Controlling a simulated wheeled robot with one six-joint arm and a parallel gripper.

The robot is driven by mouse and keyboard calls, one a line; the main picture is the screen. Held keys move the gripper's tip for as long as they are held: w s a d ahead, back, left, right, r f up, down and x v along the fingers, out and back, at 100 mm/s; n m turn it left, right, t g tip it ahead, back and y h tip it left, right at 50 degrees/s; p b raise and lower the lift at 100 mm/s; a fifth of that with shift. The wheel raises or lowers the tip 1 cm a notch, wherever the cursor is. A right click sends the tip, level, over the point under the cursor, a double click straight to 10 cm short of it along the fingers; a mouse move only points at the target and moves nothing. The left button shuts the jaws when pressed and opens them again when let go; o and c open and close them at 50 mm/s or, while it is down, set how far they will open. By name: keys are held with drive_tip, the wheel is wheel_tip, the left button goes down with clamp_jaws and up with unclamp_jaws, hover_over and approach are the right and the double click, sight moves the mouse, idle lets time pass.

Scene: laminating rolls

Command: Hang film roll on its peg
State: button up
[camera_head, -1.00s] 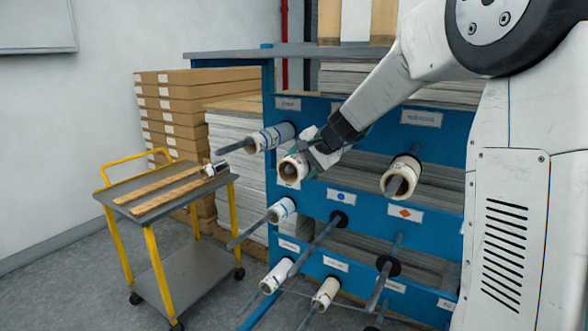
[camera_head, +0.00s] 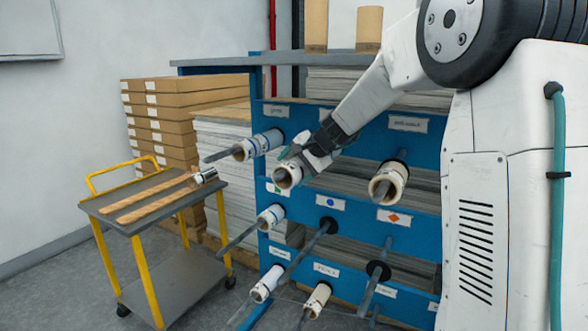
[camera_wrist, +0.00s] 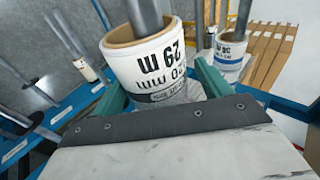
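My gripper (camera_head: 292,160) is shut on a white film roll (camera_head: 287,178) in front of the blue rack. No rod clearly sticks out of this roll in the head view. A bare peg (camera_head: 308,249) with a black disc is below it, and another bare peg (camera_head: 369,290) is further right.
A yellow-framed trolley (camera_head: 143,258) stands at left. Boxes (camera_head: 160,112) are stacked behind.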

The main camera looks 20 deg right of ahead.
drive_tip(key=shift+o, duration=0.7)
drive_tip(key=v, duration=0.7)
drive_tip(key=shift+s+d+r, duration=0.15)
drive_tip(key=shift+s+r, duration=0.1)
drive_tip(key=shift+s, duration=0.05)
drive_tip(key=s+a+f+n+g+h, duration=0.1)
drive_tip(key=s+a+f+n+g, duration=0.1)
drive_tip(key=s, duration=1.1)
drive_tip(key=s+a+f+n+g+h, duration=0.1)
drive_tip(key=s+a+f+n+g, duration=0.1)
drive_tip(key=s, duration=1.1)
drive_tip(key=s+a+f+n+g+h, duration=0.2)
drive_tip(key=s+a+n, duration=0.4)
drive_tip(key=s, duration=0.8)
drive_tip(key=shift+f+n+g, duration=0.3)
drive_tip(key=shift+f+n, duration=0.4)
drive_tip(key=shift+f, duration=0.05)
drive_tip(key=shift+s, duration=0.1)
